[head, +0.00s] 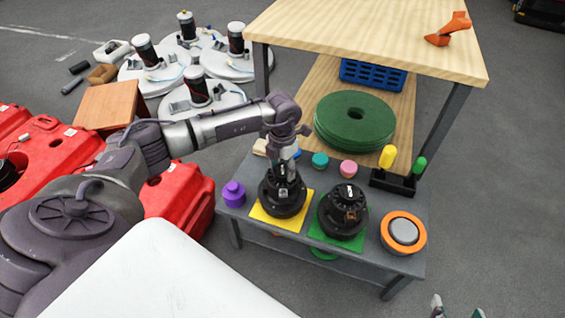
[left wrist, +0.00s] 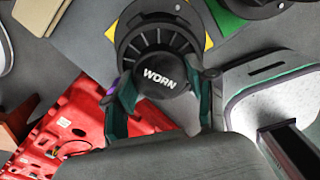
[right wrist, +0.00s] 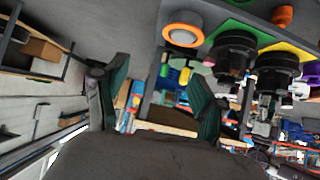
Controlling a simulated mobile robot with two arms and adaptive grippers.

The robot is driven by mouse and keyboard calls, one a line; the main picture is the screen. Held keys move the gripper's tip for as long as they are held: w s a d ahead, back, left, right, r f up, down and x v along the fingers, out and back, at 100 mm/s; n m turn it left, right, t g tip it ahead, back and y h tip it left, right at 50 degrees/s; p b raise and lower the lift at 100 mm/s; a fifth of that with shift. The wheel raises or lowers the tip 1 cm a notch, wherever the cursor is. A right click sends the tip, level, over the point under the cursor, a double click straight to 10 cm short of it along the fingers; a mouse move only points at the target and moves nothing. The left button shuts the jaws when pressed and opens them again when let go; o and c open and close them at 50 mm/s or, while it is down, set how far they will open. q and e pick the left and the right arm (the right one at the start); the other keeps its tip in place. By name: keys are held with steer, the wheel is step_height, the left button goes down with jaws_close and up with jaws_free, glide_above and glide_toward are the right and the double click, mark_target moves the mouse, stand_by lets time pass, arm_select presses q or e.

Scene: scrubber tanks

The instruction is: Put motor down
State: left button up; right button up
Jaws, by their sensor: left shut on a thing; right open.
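My left gripper (head: 283,172) points down and is shut on the black motor (head: 282,203). This motor is upright at the yellow mat (head: 258,216); whether its base touches the mat I cannot tell. In the left wrist view the fingers (left wrist: 165,88) sit on both sides of the motor's cap (left wrist: 160,75), which reads "WORN". A second black motor (head: 344,213) stands on the green mat (head: 318,235) just to the right. My right gripper (head: 458,310) is open and empty at the bottom right; its spread fingers show in the right wrist view (right wrist: 148,88).
The grey bench (head: 375,262) also holds a purple knobbed piece (head: 233,194), an orange ring piece (head: 403,232) and small coloured pegs. A wooden shelf with green discs (head: 355,122) stands behind. Red tanks (head: 180,205) and white scrubber discs (head: 160,80) are at left.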

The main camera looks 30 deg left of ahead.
arm_select(q)
steer(key=shift+f, duration=0.2)
arm_select(e)
steer(key=shift+w+a+r, duration=0.1)
steer(key=shift+w+r, duration=0.15)
steer(key=shift+r, duration=0.1)
steer(key=shift+w+t, duration=0.1)
steer(key=shift+t, duration=0.2)
arm_select(q)
steer(key=o, duration=0.9)
steer(key=shift+f, duration=0.2)
steer(key=o, duration=0.4)
arm_select(e)
steer(key=shift+r, duration=0.1)
arm_select(q)
steer(key=shift+r, duration=0.15)
